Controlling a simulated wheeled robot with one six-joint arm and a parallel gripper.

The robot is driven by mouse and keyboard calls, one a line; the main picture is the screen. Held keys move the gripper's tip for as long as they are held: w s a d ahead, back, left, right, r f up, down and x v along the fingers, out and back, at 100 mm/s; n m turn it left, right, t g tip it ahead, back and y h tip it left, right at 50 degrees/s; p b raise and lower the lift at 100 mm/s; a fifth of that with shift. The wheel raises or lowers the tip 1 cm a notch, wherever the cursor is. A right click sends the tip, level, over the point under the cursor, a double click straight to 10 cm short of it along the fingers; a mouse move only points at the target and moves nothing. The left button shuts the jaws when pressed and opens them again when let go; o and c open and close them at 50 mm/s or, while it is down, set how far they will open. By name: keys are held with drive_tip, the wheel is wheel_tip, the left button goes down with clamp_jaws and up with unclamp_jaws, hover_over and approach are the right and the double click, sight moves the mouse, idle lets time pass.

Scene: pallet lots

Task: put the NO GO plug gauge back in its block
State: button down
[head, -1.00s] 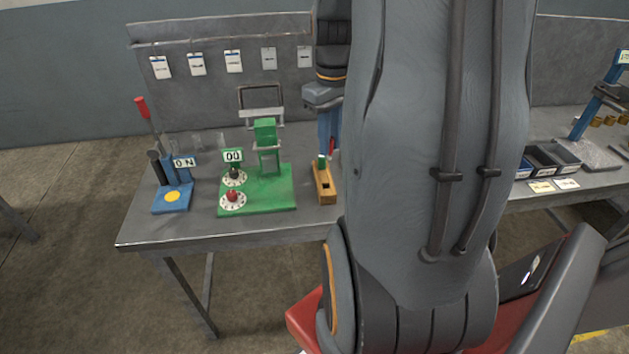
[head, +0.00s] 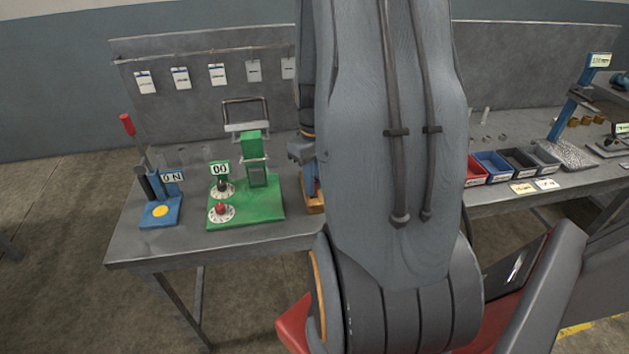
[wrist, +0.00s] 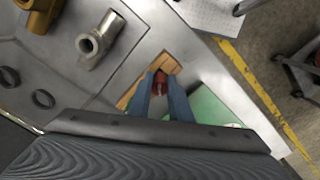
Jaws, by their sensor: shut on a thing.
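In the wrist view, the two blue fingers of my gripper (wrist: 160,92) are closed around a red part, the NO GO plug gauge (wrist: 160,77). The wooden block (wrist: 168,64) shows just beyond and beside the fingers. I cannot tell whether the gauge's lower end is in the block or above it, as the fingers hide it. In the head view, my arm covers most of the block (head: 316,204); only its left edge shows.
A green fixture (head: 262,205) with dials stands left of the block. A blue lever press (head: 160,212) is farther left. Small bins (head: 490,166) sit right of my arm. In the wrist view, a grey pipe fitting (wrist: 98,42) and dark rings (wrist: 42,98) lie beside the block.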

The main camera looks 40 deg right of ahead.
drive_tip(key=shift+f, duration=0.4)
drive_tip(key=shift+f, duration=0.2)
drive_tip(key=c, duration=1.6)
unclamp_jaws()
